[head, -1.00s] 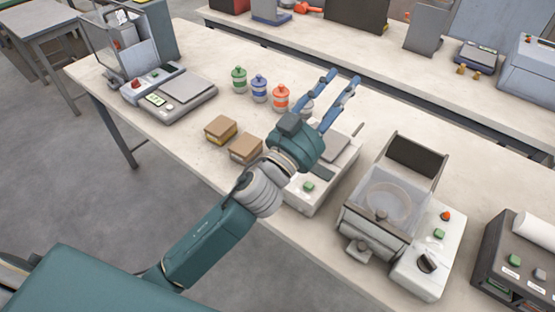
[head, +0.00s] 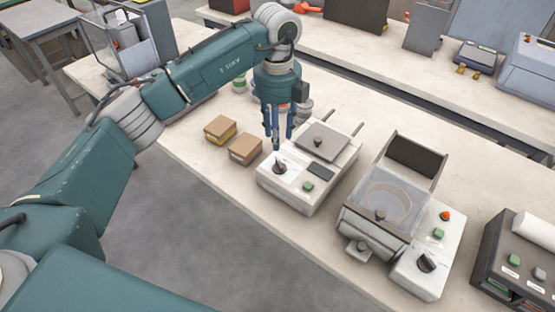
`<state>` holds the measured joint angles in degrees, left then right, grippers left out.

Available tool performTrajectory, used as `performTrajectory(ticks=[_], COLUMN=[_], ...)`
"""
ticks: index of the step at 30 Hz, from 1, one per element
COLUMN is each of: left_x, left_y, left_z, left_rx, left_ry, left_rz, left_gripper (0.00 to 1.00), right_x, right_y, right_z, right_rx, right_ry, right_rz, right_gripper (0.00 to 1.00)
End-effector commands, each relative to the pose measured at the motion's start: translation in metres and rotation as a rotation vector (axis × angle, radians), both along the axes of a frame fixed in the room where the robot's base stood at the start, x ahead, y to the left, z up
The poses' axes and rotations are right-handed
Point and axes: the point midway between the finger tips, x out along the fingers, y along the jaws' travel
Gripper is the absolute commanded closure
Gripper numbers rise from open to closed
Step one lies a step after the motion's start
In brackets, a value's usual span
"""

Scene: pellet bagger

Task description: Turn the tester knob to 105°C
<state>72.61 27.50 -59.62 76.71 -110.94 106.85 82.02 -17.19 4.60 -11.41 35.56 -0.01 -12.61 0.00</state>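A white tester-like device (head: 306,205) with a grey top plate (head: 319,141), a dark display (head: 320,172) and a green button (head: 308,186) stands mid-table. Its black knob (head: 280,168) is at its left front corner. The knob's setting and scale are too small to read. My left gripper (head: 280,144) points down just above and behind this knob. Its blue fingers are apart with nothing visible between them. Contact with the knob does not show. My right gripper is not in view.
A lidded machine (head: 380,210) with its own black knob (head: 427,263) stands to the right. Two brown-topped boxes (head: 245,149) lie left of the device. A dark control box (head: 510,255) is far right.

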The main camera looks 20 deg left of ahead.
Motion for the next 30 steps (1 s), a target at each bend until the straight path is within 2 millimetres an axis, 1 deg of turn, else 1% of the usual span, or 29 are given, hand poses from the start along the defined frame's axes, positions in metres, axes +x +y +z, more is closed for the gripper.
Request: performTrajectory(ticks=[2, 5, 12, 15, 18, 23, 30], left_x=[-0.001, -0.002, -0.002, -0.002, -0.001, -0.001, -0.001], left_y=[0.003, 0.002, 0.001, 0.001, 0.000, 0.000, 0.000], left_z=[-0.005, -0.019, -0.064, -0.081, -0.094, -0.105, -0.107], left_rx=[0.010, 0.007, 0.004, 0.004, 0.003, 0.002, 0.002], left_ry=[0.006, 0.009, 0.008, 0.007, 0.005, 0.003, 0.003], left_rz=[0.005, 0.003, 0.002, 0.000, -0.001, -0.001, -0.001], left_gripper=[0.65, 0.65, 0.65, 0.65, 0.65, 0.65, 0.65], right_x=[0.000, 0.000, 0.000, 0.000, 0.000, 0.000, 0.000], right_y=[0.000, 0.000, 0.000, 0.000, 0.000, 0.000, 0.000], right_z=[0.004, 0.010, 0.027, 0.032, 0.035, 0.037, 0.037], right_rx=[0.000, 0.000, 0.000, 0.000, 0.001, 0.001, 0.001], right_ry=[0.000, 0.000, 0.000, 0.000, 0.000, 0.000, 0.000], right_rz=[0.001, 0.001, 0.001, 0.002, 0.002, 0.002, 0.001], right_gripper=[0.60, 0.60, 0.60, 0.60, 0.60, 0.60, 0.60])
